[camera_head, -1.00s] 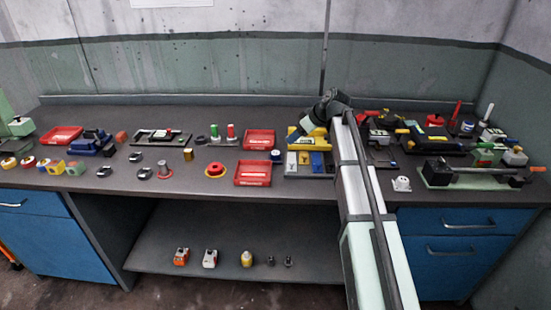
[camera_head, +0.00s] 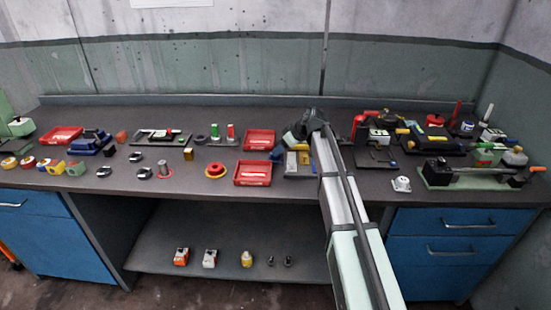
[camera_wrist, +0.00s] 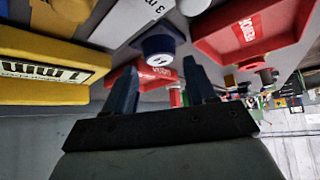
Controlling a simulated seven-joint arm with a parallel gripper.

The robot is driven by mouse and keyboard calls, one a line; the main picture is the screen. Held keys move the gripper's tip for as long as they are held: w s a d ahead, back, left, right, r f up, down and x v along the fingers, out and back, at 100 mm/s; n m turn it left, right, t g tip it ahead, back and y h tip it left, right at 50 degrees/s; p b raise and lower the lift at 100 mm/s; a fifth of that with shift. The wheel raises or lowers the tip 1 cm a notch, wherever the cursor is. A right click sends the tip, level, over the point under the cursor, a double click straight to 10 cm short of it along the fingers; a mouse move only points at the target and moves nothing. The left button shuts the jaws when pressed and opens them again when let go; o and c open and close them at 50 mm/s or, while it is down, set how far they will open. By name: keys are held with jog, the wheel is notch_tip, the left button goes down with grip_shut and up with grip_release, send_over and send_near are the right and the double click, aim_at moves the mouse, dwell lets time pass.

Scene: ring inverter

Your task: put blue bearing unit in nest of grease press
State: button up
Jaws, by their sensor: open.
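A blue round unit with a white top (camera_wrist: 158,45), likely the blue bearing unit, stands just beyond my fingertips in the wrist view. In the head view, blue shows at the left side of the grey tray (camera_head: 277,154), close under my gripper (camera_head: 284,148). My gripper (camera_wrist: 158,70) is open and empty, with its two dark blue fingers apart and the blue unit showing between and beyond their tips. I cannot tell which fixture is the grease press; several machines with levers stand at the right of the bench, and its nest is not clear.
A yellow labelled block (camera_wrist: 45,68) is close at the left in the wrist view. Red bins (camera_head: 253,173) (camera_head: 260,139) stand left of my gripper. A green-based fixture with an orange-ended lever (camera_head: 475,178) lies at the right. The front strip of bench is mostly clear.

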jog(key=x, duration=0.3)
jog(key=shift+w+a+f, duration=0.2)
jog(key=shift+a+f, duration=0.05)
grip_shut()
dwell(0.4)
